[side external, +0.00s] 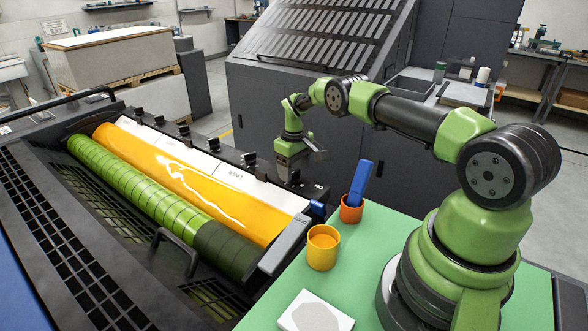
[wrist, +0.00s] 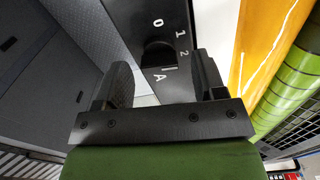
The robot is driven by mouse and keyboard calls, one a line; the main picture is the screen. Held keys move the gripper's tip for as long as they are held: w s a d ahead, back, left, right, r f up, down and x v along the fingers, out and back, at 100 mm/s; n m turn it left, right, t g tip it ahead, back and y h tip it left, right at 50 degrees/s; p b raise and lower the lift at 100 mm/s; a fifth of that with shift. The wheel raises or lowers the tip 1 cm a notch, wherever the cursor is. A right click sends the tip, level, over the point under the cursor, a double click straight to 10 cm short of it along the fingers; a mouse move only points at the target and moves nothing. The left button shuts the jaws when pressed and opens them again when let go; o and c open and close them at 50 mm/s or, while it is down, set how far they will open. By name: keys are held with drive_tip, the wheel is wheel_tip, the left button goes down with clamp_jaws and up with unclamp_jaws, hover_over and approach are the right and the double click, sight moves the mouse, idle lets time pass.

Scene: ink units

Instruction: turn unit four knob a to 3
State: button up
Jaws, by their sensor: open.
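In the wrist view a dark round knob (wrist: 157,54) stands on a black panel (wrist: 130,15). White marks 0, 1 and 2 curve around it, with a letter A beside it. No 3 shows; the right finger covers the panel past the 2. I cannot clearly tell the knob's setting. My gripper (wrist: 162,62) is open, with one finger on each side of the knob; contact is not clear. In the side view my gripper (side external: 289,168) is over the near end of the knob row and hides the knob there.
Several small black knobs (side external: 184,131) line the rail behind the yellow ink roller (side external: 185,175) and green striped roller (side external: 130,180). On the green table (side external: 345,270) stand a yellow cup (side external: 322,252), an orange cup (side external: 351,212) holding a blue tool (side external: 360,180), and a white block (side external: 315,314).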

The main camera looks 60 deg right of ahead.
drive_tip(key=shift+f, duration=0.25)
drive_tip(key=c, duration=0.9)
